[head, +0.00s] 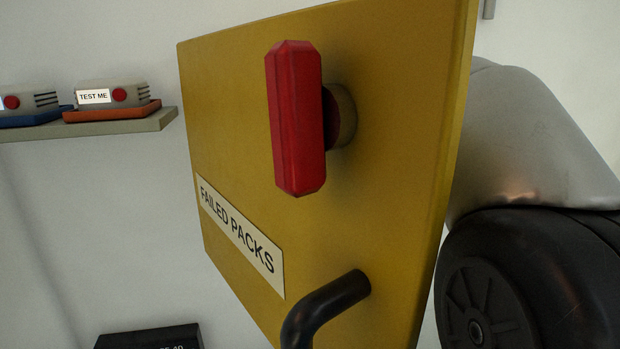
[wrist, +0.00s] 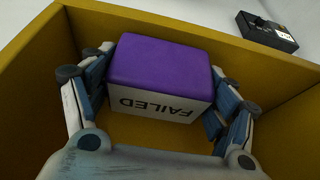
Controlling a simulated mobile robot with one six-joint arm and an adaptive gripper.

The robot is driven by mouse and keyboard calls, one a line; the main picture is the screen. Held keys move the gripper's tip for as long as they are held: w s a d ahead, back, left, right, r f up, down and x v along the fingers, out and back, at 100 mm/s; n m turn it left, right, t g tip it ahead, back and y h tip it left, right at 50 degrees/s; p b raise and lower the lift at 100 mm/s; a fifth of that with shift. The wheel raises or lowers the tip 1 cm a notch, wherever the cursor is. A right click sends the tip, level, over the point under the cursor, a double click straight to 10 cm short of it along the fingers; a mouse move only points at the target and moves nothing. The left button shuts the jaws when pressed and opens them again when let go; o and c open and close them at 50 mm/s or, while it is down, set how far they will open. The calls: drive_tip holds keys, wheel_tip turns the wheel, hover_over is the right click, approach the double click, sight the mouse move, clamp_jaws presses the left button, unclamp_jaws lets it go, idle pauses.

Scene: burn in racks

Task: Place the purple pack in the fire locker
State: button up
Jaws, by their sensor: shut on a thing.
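The purple pack (wrist: 160,62) has a purple top and a pale side lettered FAILED. It shows in the wrist view, between yellow walls of the fire locker (wrist: 32,92), over a yellow floor. I cannot tell whether it touches the floor. My gripper (wrist: 163,66) is shut on the pack, with one finger on each side of it. In the head view, a yellow panel (head: 222,120) of the locker carries a FAILED PACKS label (head: 240,235), a red handle (head: 296,118) and a black bar handle (head: 325,300). The pack and my gripper are hidden there.
A shelf (head: 90,130) at the left holds grey units (head: 110,92) on an orange tray (head: 112,112) and a blue tray (head: 32,118). A black box (head: 150,338) sits low at the left; a black device (wrist: 266,33) shows beyond the locker wall.

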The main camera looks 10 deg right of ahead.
drive_tip(key=shift+w+p, duration=0.3)
drive_tip(key=shift+w, duration=0.75)
drive_tip(key=shift+s, duration=0.1)
drive_tip(key=shift+s, duration=0.1)
drive_tip(key=shift+f, duration=0.15)
drive_tip(key=shift+f, duration=0.15)
drive_tip(key=o, duration=1.5)
drive_tip(key=shift+c, duration=0.2)
